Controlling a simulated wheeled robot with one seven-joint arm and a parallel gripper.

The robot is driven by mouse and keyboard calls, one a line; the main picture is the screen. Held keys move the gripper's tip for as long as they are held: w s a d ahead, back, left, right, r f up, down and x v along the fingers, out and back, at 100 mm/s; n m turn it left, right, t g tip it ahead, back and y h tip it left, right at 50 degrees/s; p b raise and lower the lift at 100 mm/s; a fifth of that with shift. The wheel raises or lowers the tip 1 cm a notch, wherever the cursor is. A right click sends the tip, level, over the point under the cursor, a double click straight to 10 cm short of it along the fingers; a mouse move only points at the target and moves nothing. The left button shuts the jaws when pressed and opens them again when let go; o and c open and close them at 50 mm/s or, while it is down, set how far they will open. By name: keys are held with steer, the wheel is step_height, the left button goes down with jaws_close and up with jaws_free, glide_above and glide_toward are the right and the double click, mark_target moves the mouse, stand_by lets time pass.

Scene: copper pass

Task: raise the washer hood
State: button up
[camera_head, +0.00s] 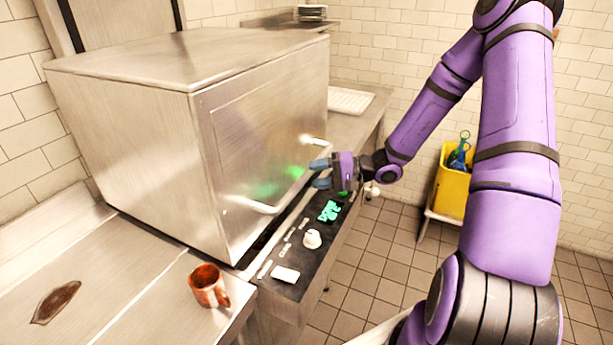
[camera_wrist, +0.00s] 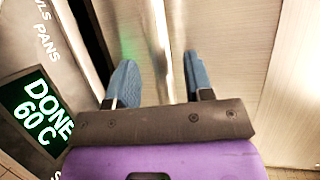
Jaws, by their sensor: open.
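The washer hood (camera_head: 260,130) is a large brushed-steel box, down on the steel counter at the left of the head view. A pale bar handle (camera_head: 262,207) stands out low on its front face. My gripper (camera_head: 318,174) is open at the far part of this handle, with its blue fingers pointing at the hood. In the wrist view, my gripper (camera_wrist: 160,85) has one finger on each side of a bright vertical bar, which looks like the handle (camera_wrist: 160,35). Contact between fingers and bar cannot be told. Steel of the hood (camera_wrist: 235,45) fills the right side there.
A dark control panel (camera_head: 290,258) with a white knob runs below the hood. Its lit display (camera_wrist: 38,110) reads DONE 60 C. A copper mug (camera_head: 208,286) stands on the near counter. A white rack (camera_head: 350,100) lies beyond the hood. A yellow bucket (camera_head: 452,185) stands at right.

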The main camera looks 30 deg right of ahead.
mark_target(311, 175)
steer(key=shift+x, duration=1.75)
jaws_close()
